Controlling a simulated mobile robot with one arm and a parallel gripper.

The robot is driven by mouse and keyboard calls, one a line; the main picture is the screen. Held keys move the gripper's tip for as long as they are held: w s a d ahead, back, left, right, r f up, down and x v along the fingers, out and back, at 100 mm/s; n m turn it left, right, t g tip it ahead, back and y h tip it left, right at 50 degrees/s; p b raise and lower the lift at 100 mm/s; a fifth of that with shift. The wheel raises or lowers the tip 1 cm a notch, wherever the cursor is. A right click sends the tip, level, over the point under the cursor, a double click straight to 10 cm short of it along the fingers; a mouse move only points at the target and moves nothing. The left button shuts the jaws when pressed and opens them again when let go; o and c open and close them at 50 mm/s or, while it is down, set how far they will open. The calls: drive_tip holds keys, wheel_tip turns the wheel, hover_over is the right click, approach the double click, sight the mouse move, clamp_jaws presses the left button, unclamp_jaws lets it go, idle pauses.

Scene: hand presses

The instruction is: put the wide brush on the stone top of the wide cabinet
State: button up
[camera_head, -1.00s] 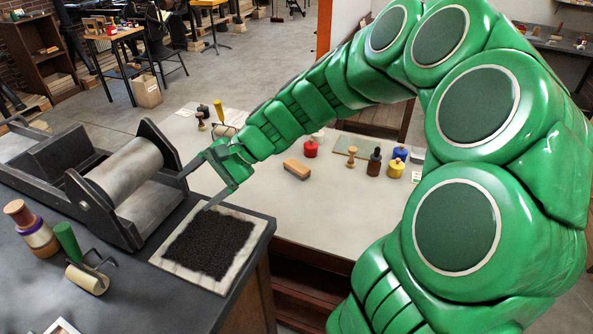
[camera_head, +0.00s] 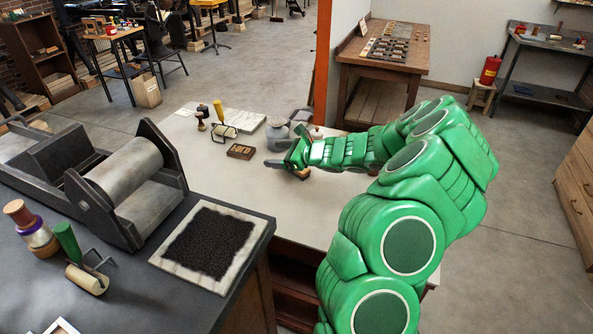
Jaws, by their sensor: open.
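A brown wooden block, which looks like the wide brush (camera_head: 303,174), lies on a pale, smooth top (camera_head: 255,190) in the middle of the head view. Only a small part of it shows below my gripper; its bristles are not visible. My gripper (camera_head: 287,159) is open at this block, but I cannot tell whether the fingers are around it or just above it. The pale top sits on a brown wooden body and may be stone. A wooden cabinet with drawers (camera_head: 578,185) stands at the right edge; I cannot tell which one is the wide cabinet.
The press (camera_head: 120,185) and inked slab (camera_head: 212,246) stand on the dark counter. The pale top's front is clear.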

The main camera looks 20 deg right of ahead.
sight(303, 175)
drive_tip(key=d+f+m+h, duration=0.1)
drive_tip(key=d+f+m, duration=0.1)
drive_tip(key=d+f, duration=0.1)
drive_tip(key=d+f+m+h, duration=0.1)
drive_tip(key=d+f+m, duration=0.1)
drive_tip(key=d+f, duration=0.2)
drive_tip(key=d+f+m+t+h, duration=0.1)
drive_tip(key=d+f+m, duration=0.1)
drive_tip(key=d, duration=0.3)
drive_tip(key=shift+s+d+f, duration=0.15)
drive_tip(key=shift+d+f, duration=0.05)
drive_tip(key=shift+f, duration=0.65)
drive_tip(key=shift+w+a+f+h, duration=0.2)
drive_tip(key=shift+w+f+h, duration=0.2)
drive_tip(key=shift+w, duration=0.15)
drive_tip(key=shift+r+x, duration=0.2)
drive_tip(key=shift+x, duration=0.95)
drive_tip(key=shift+r+x, duration=0.2)
drive_tip(key=shift+x, duration=2)
drive_tip(key=shift+r, duration=0.1)
